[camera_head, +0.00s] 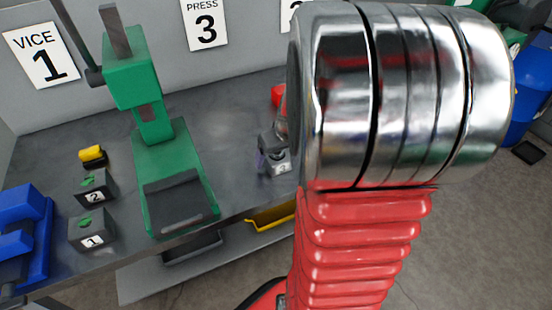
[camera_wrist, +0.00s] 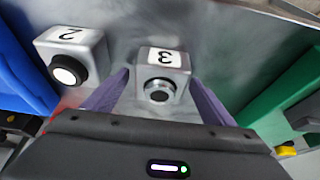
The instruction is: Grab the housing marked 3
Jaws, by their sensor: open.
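The housing marked 3 (camera_wrist: 164,78), a grey block with a white label and a round dark-rimmed fitting, lies between the two purple fingers of my gripper (camera_wrist: 160,80) in the wrist view. The fingers are open, one on each side, with visible gaps to the block. In the head view a grey block with a label (camera_head: 277,160) sits on the bench beside a purple finger; its number is too small to read surely. My arm hides most of the gripper there.
A housing marked 2 (camera_wrist: 75,50) stands left of the fingers in the wrist view. A green press (camera_head: 165,140) stands on the bench, with other blocks marked 2 (camera_head: 95,190) and 1 (camera_head: 90,230) left of it. A blue vice (camera_head: 22,230) is at far left.

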